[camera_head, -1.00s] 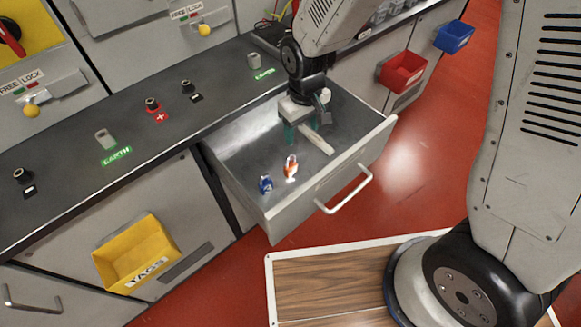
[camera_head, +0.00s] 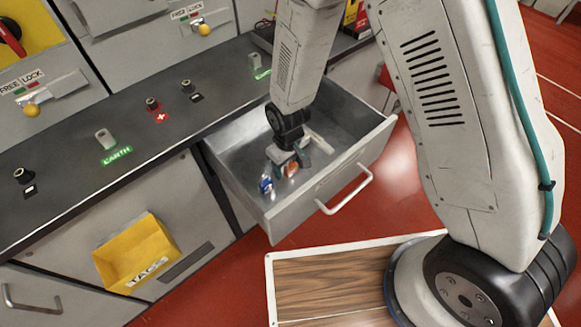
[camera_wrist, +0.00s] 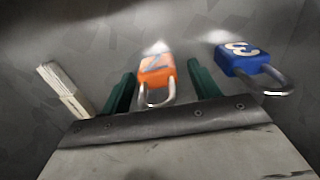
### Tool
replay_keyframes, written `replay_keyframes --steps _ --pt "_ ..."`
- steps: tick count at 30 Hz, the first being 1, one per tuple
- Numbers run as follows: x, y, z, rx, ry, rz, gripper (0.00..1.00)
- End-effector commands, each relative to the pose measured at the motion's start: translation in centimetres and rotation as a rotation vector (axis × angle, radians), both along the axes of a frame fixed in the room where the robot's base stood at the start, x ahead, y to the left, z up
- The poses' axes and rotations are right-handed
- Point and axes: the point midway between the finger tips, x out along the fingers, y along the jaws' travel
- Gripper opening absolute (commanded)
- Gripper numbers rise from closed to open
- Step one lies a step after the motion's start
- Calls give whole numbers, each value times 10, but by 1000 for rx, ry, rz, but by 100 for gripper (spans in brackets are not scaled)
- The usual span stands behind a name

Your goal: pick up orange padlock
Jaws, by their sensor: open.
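The orange padlock (camera_wrist: 157,71) lies in the open drawer and shows a white mark and a metal shackle in the wrist view. It is partly hidden by my gripper in the head view (camera_head: 291,170). My gripper (camera_wrist: 163,85) is open, with its green fingers on either side of the padlock. The shackle points toward the gripper's base. I cannot tell whether the fingers touch the padlock. A blue padlock (camera_wrist: 245,64) with a white mark lies just right of the right finger; in the head view (camera_head: 265,185) it is left of the gripper.
The open drawer (camera_head: 245,208) has raised walls and a front handle (camera_head: 345,190). A pale stick-like object (camera_wrist: 64,90) lies left of the gripper in the wrist view. A counter (camera_head: 75,175) runs behind the drawer, and a yellow tags bin (camera_head: 135,252) hangs at left.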

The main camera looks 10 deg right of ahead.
Motion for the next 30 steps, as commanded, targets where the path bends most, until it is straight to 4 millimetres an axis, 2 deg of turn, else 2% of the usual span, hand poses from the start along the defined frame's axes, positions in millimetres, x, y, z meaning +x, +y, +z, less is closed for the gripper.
replay_keyframes --steps 6,11,12,23,26,30 --pt "0 0 -1 1 -1 0 62" --pt "0 0 0 1 -1 0 17" --pt "0 0 0 1 -1 0 12" --pt "1 0 4 1 -1 0 12" --pt "1 1 13 2 -3 0 12" --pt "2 1 35 3 -5 0 12"
